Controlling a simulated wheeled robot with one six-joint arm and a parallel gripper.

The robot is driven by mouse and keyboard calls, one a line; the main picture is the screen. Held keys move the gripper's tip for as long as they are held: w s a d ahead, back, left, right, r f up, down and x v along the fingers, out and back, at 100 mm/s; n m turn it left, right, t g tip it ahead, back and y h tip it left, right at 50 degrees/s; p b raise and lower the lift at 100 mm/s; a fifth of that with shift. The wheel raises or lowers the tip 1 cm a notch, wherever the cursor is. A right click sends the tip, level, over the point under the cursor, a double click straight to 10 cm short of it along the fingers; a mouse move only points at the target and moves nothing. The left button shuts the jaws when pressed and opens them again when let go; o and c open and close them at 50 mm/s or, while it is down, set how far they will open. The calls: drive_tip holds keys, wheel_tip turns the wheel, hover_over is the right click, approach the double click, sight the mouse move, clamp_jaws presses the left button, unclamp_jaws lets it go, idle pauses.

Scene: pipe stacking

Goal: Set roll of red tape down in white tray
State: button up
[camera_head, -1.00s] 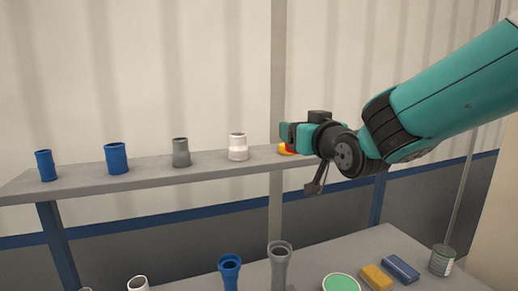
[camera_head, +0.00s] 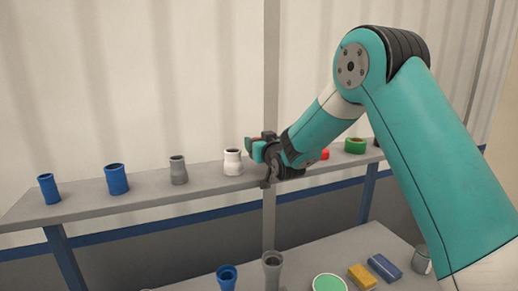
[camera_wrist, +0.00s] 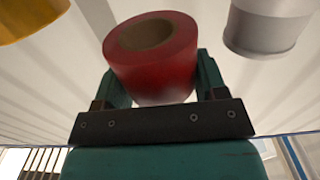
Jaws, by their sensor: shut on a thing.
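The roll of red tape (camera_wrist: 152,58) is between the two fingers of my gripper (camera_wrist: 155,85) in the wrist view, its round opening showing. My gripper is shut on it. In the head view my gripper (camera_head: 259,147) is at the shelf's level, just right of the white pipe piece, and the held roll is mostly hidden there. I see no white tray in either view.
A shelf (camera_head: 90,208) carries blue, grey and white pipe pieces (camera_head: 232,162), a small red thing (camera_head: 325,154) and a green roll (camera_head: 355,145). In the wrist view a yellow object (camera_wrist: 28,20) and a pale pipe piece (camera_wrist: 268,28) flank the roll. A lower table (camera_head: 310,258) holds several objects.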

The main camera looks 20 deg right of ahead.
wheel_tip(320, 180, down, 3)
drive_tip(key=shift+f+p, duration=0.1)
drive_tip(key=shift+p, duration=1.05)
drive_tip(key=shift+w+f+p, duration=0.15)
drive_tip(key=shift+f+p, duration=0.25)
drive_tip(key=shift+p, duration=0.2)
drive_tip(key=shift+f, duration=0.15)
drive_tip(key=shift+f+b, duration=0.2)
drive_tip(key=shift+b, duration=0.2)
drive_tip(key=o, duration=0.8)
drive_tip(key=shift+c, duration=0.2)
